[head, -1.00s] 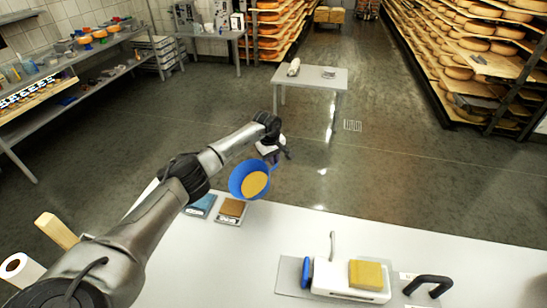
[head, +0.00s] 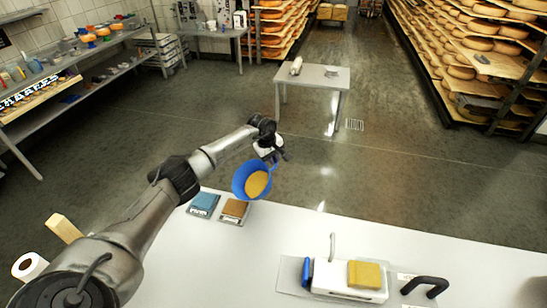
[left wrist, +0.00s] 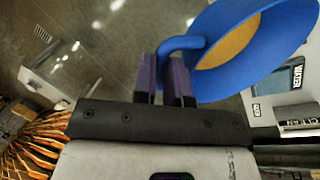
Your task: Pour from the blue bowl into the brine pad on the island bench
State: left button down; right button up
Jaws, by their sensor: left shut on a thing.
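The blue bowl (head: 240,180) hangs in the air just beyond the far edge of the island bench (head: 420,249), with a yellow-brown content inside. My left gripper (head: 274,156) is shut on its handle. In the left wrist view the bowl (left wrist: 235,80) is beside the fingers (left wrist: 165,75), its handle between them. The bowl looks tilted toward the head camera. Two small pads lie near the bench's far edge: a blue pad (head: 204,203) and a brown pad (head: 235,207). I cannot tell for certain which is the brine pad.
A white block with a yellow slab (head: 365,275), a blue-handled tool (head: 306,272) and a black curved handle (head: 426,287) are on the bench's right. A paper roll (head: 29,266) is at the left. A small grey table (head: 325,76) stands beyond. Mid-bench is mostly clear.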

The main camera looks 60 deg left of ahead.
pick_arm(q)
jog(key=shift+s+a+r+t+p, duration=0.1)
jog(key=shift+s+r+t+p, duration=1)
jog(key=shift+p, duration=0.8)
jog(key=shift+s+a+r+t+p, duration=0.1)
jog(key=shift+s+r+t+p, duration=0.3)
jog(key=shift+s+t+p, duration=0.4)
jog(key=shift+s+a+r+t+p, duration=0.1)
jog(key=shift+s+r+t+p, duration=0.35)
jog(key=shift+p, duration=0.65)
jog(key=shift+s+a+r+t+h, duration=0.15)
jog(key=shift+s+t, duration=0.2)
jog(key=shift+s, duration=0.5)
jog(key=shift+s+r+t+h, duration=0.15)
jog(key=shift+s+t, duration=0.2)
jog(key=shift+s, duration=0.5)
jog(key=shift+s+a+r+t, duration=0.15)
jog(key=shift+s+t, duration=0.2)
jog(key=shift+s, duration=0.5)
